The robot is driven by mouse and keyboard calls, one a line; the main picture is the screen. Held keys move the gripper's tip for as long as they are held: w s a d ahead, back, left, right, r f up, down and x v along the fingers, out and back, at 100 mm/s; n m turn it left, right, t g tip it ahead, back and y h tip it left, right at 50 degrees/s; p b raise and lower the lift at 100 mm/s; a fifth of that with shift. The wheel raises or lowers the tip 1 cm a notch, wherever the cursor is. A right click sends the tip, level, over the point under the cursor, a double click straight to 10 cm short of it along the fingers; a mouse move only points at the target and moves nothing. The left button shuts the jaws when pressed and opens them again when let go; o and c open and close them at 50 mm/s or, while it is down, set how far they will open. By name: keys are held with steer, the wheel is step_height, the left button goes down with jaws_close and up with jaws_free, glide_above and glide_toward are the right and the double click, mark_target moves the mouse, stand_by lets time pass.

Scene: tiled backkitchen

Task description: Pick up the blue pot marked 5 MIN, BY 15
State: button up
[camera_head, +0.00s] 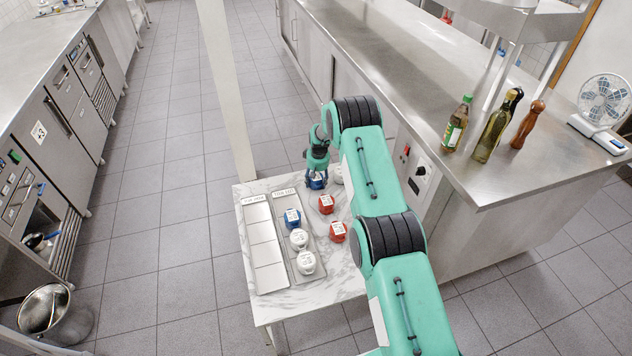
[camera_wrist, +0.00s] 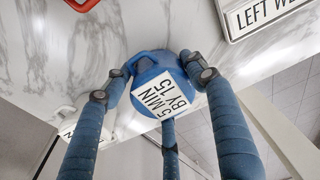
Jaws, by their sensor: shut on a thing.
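The blue pot marked 5 MIN, BY 15 (camera_wrist: 160,92) is between the blue fingers of my gripper (camera_wrist: 158,88) in the wrist view, its white label facing the camera. My gripper (camera_head: 317,180) is shut on it at the far side of the marble table (camera_head: 340,283). In the head view the pot (camera_head: 316,184) shows just below the fingers, mostly covered by them. I cannot tell whether it touches the tabletop.
A grey tray (camera_head: 305,284) holds another blue pot (camera_head: 291,218) and two white pots (camera_head: 299,239). A pale panelled tray (camera_head: 264,253) is left of it. Two red pots (camera_head: 326,204) and a partly hidden white pot (camera_head: 338,174) are near my arm. A steel counter (camera_head: 440,100) stands right.

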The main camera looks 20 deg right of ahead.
steer(key=shift+r+p, duration=1.05)
steer(key=shift+r, duration=4)
